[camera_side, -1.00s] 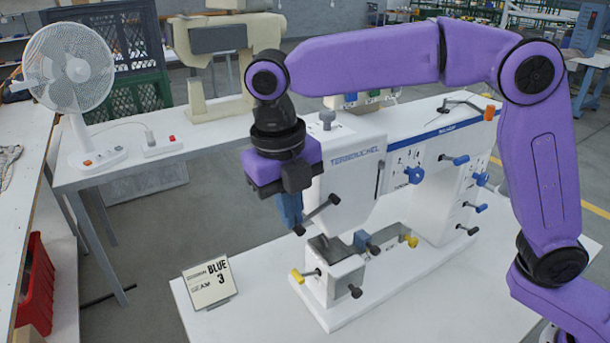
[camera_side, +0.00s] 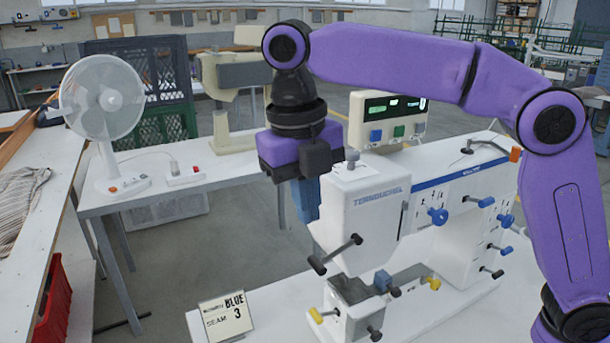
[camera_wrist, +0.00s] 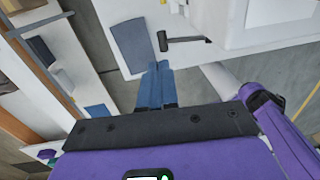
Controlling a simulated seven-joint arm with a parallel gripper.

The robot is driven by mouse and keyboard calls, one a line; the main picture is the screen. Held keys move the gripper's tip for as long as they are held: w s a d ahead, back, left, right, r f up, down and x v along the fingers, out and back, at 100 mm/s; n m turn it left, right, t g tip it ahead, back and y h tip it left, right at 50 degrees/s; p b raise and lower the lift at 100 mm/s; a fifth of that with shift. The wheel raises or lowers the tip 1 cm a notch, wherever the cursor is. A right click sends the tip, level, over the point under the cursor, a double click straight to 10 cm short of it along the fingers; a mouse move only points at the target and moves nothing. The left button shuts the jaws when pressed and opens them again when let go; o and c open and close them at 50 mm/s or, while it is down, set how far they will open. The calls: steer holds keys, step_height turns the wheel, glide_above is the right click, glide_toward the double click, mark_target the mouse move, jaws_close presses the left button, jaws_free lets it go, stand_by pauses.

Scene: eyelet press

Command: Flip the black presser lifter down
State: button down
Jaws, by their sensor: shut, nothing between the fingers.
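The white eyelet press (camera_side: 365,205) stands on the white table. A black lever (camera_side: 337,253), which I take to be the presser lifter, sticks out at the lower left of its head, slanting down-left to a dark knob. It also shows in the wrist view (camera_wrist: 185,40), its knob just past my fingertips in the picture. My gripper (camera_side: 306,217) has blue fingers, shut and empty, pointing down left of the press head. In the side view the tips are above the knob, with a visible gap. The fingertips (camera_wrist: 160,66) appear together in the wrist view.
Blue knobs (camera_side: 437,216) and several other levers line the press. Yellow-tipped levers (camera_side: 322,315) flank the lower arm. A fan (camera_side: 103,100) and sewing head (camera_side: 237,85) are behind.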

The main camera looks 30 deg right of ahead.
steer(key=shift+a+r, duration=0.2)
steer(key=shift+r, duration=1.8)
steer(key=s+d+f+m, duration=1)
steer(key=s+d+m, duration=0.1)
steer(key=d, duration=0.2)
steer(key=s+d+f+m+y, duration=0.1)
steer(key=s+d+f+m, duration=0.9)
steer(key=d, duration=0.4)
steer(key=shift+s+d+f+m+y, duration=0.3)
steer(key=shift+s+m, duration=0.3)
steer(key=shift+m, duration=0.6)
